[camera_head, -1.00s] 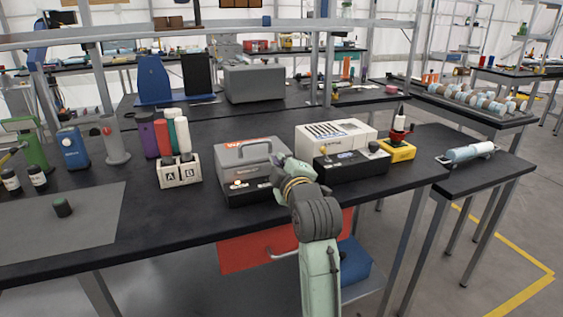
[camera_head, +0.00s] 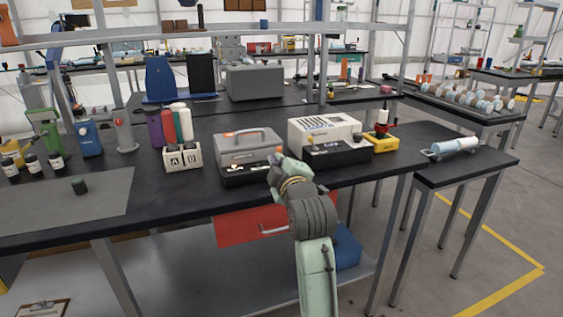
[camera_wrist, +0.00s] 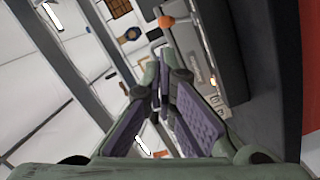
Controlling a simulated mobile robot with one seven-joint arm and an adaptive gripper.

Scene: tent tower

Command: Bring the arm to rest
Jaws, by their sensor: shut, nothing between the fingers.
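My arm reaches up from the bottom of the head view, its wrist in front of the near edge of the black workbench (camera_head: 205,205). My gripper (camera_wrist: 157,90) shows in the wrist view with its purple-padded fingers together at the tips and nothing between them. In the head view my arm's end hides part of the small black box (camera_head: 243,175) in front of the grey case (camera_head: 247,147). I cannot tell from the head view how far the gripper is from that box.
A white-topped device (camera_head: 322,130) and a yellow box (camera_head: 382,143) stand to the right. An A/B block holder (camera_head: 181,157) stands to the left. A red drawer (camera_head: 240,226) and a blue box (camera_head: 348,250) are below the bench. The floor at the right is mostly open.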

